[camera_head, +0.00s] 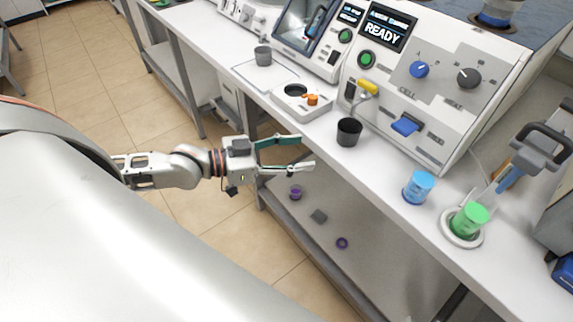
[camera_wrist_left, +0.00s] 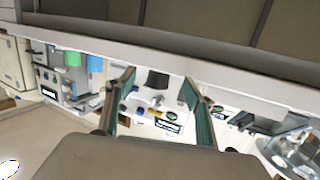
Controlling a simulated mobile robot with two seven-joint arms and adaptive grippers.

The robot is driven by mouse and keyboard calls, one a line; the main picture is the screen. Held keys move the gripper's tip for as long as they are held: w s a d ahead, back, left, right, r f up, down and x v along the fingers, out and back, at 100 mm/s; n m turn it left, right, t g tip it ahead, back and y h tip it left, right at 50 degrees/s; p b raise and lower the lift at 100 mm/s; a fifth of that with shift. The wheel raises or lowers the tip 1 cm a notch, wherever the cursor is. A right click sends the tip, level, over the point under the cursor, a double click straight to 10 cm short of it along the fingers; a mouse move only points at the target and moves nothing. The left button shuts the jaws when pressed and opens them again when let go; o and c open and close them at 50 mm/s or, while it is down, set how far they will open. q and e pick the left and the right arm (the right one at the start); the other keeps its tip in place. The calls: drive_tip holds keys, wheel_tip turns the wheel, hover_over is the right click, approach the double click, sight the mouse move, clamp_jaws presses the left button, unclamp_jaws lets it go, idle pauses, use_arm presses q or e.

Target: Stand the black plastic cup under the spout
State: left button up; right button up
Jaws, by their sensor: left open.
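The black plastic cup (camera_head: 349,132) stands upright on the bench in front of the white machine with the READY screen. The spout (camera_head: 362,100), with a yellow lever, sticks out of that machine just above and behind the cup in the picture. I cannot tell whether the cup is directly beneath it. My left gripper (camera_head: 307,152) is open and empty at the bench's front edge, left of the cup and apart from it. In the left wrist view, which is upside down, the cup (camera_wrist_left: 158,79) shows between the open fingers (camera_wrist_left: 157,82). My right gripper is not in view.
A grey cup (camera_head: 263,56) and a white unit with an orange knob (camera_head: 301,101) stand to the left. A blue beaker (camera_head: 418,187) and a green beaker (camera_head: 470,220) stand to the right. A lower shelf (camera_head: 345,215) holds small items. The bench around the black cup is clear.

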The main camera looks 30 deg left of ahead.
use_arm(q)
drive_tip(key=s+d+f+n+g+y, duration=0.1)
drive_tip(key=s+f+y, duration=0.3)
drive_tip(key=f, duration=0.9)
drive_tip(key=s+d+f+n+y, duration=0.2)
drive_tip(key=s+d+f+y, duration=0.1)
drive_tip(key=s+f, duration=0.6)
wheel_tip(320, 180, down, 4)
drive_tip(key=shift+s+d+f+n+g+y, duration=0.15)
drive_tip(key=shift+d+n+g+y, duration=0.1)
drive_tip(key=shift+n+g+y, duration=0.15)
idle(0.4)
